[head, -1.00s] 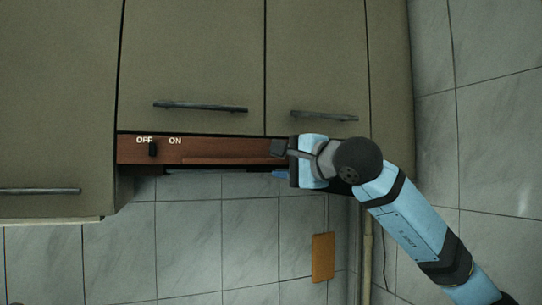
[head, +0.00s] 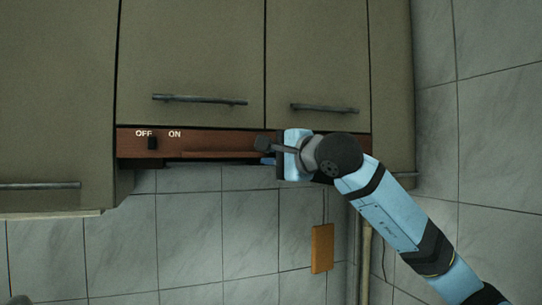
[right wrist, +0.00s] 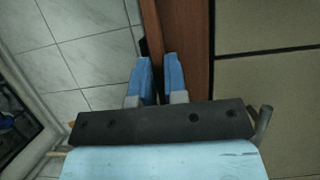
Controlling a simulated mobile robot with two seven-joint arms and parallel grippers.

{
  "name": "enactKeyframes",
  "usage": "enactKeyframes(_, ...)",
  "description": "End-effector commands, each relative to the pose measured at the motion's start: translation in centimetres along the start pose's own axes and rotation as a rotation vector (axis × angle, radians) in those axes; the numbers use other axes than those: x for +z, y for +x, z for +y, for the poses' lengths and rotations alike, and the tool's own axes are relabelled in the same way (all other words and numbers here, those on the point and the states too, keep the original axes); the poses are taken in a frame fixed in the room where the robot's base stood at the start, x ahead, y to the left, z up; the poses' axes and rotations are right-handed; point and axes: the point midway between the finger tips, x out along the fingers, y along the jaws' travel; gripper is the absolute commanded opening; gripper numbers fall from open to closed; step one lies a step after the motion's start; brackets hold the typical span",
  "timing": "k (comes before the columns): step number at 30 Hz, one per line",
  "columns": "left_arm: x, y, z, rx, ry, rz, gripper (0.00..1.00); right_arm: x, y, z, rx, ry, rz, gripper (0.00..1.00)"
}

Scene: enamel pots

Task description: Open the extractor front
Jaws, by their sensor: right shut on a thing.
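The extractor front (head: 215,144) is a long reddish-brown panel under the upper cabinets. It bears OFF and ON labels and a small black switch (head: 152,143) at its left. In the head view it looks close to flush with the cabinet doors. My right gripper (head: 268,159) is at its lower edge, right of the middle, and hides part of it. In the right wrist view, the blue fingers of my right gripper (right wrist: 157,77) stand close together on the narrow brown edge strip of the front (right wrist: 152,35). The exact contact is partly hidden. My left gripper is not in view.
Olive cabinet doors (head: 190,50) with dark bar handles (head: 200,99) sit just above the front. A lower cabinet (head: 50,130) projects at the left. Tiled wall (head: 190,220) lies below. An orange-brown board (head: 322,248) hangs below, left of a vertical pipe (head: 363,250).

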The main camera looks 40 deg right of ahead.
Motion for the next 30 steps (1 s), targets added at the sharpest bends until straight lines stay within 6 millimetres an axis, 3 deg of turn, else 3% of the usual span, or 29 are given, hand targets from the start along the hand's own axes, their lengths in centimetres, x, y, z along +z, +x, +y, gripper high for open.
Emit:
enactKeyframes(4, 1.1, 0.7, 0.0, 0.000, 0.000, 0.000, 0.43, 0.9, -2.1, 0.2, -0.005, -0.001, -0.001, 0.00)
enactKeyframes(12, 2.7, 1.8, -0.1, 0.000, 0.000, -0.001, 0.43, 3.9, -9.2, 0.1, -0.005, -0.003, -0.002, 0.00)
enactKeyframes(15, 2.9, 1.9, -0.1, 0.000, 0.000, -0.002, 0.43, 4.6, -11.0, 0.0, -0.004, -0.002, 0.000, 0.00)
enactKeyframes(20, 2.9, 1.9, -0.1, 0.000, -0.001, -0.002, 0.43, 5.1, -12.2, 0.0, -0.002, 0.000, 0.001, 0.00)
enactKeyframes(28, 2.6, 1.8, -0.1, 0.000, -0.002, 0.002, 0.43, 5.1, -12.2, 0.0, 0.000, 0.000, 0.002, 0.00)
enactKeyframes(30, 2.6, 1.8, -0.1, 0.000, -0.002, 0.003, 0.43, 5.1, -12.2, 0.0, 0.000, 0.000, 0.002, 0.24)
